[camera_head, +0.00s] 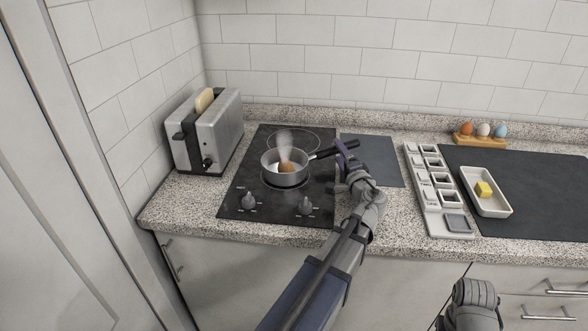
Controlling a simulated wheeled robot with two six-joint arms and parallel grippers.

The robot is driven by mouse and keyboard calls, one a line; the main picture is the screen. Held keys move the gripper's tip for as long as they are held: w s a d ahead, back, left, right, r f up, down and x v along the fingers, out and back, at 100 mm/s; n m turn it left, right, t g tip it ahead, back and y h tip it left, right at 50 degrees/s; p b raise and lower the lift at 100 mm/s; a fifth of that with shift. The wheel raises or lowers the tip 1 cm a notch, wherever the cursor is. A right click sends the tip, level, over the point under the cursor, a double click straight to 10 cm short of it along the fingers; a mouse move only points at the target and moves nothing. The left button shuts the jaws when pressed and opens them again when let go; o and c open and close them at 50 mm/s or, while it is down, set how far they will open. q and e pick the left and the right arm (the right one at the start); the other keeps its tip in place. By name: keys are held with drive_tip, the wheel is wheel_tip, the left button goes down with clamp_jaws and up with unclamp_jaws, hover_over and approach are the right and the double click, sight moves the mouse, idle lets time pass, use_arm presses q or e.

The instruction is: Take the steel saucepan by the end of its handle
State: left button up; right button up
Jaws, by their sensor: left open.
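The steel saucepan (285,178) sits on the front burner of the black hob, with a brown egg (286,167) and something white inside and steam rising. Its dark handle (324,153) points right and slightly back, out past the hob's right edge. My left gripper (346,151) is open at the outer end of the handle. The gripper partly covers that end, and I cannot tell whether the fingers touch it. Part of my right arm (470,306) shows at the bottom right; its gripper is out of view.
A toaster (213,135) with bread stands left of the hob (245,185). A dark mat (382,165) lies right of the handle. Further right are a white compartment tray (433,190), a dish (497,206) with butter, and a wooden holder (480,141) with three eggs.

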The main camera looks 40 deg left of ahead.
use_arm(q)
drive_tip(key=shift+x, duration=2.6)
drive_tip(key=shift+w+d, duration=0.1)
clamp_jaws()
